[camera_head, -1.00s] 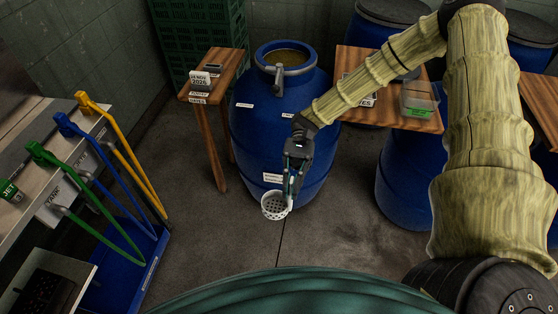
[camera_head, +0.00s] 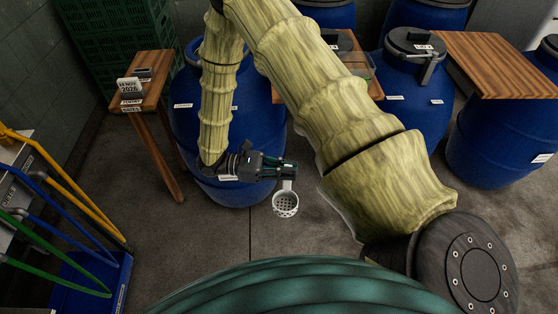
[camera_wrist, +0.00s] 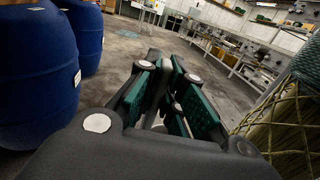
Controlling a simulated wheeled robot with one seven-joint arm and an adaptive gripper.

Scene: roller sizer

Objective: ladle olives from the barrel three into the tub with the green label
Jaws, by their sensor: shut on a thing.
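My gripper (camera_head: 288,169) is shut on a white ladle (camera_head: 285,204); its perforated bowl hangs just below the fingers, over the floor in front of a blue barrel (camera_head: 265,115). In the wrist view the teal finger pads (camera_wrist: 165,95) close around a grey handle. My arm hides most of that barrel's top, and its contents are not visible now. A second blue barrel (camera_head: 427,105) to the right has a dark lid with a clamp; its number is unreadable. The green-labelled tub is almost wholly hidden behind my arm, by the middle wooden table (camera_head: 345,42).
A rack with yellow, blue and green handles (camera_head: 60,215) is at the left edge. The floor between is clear.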

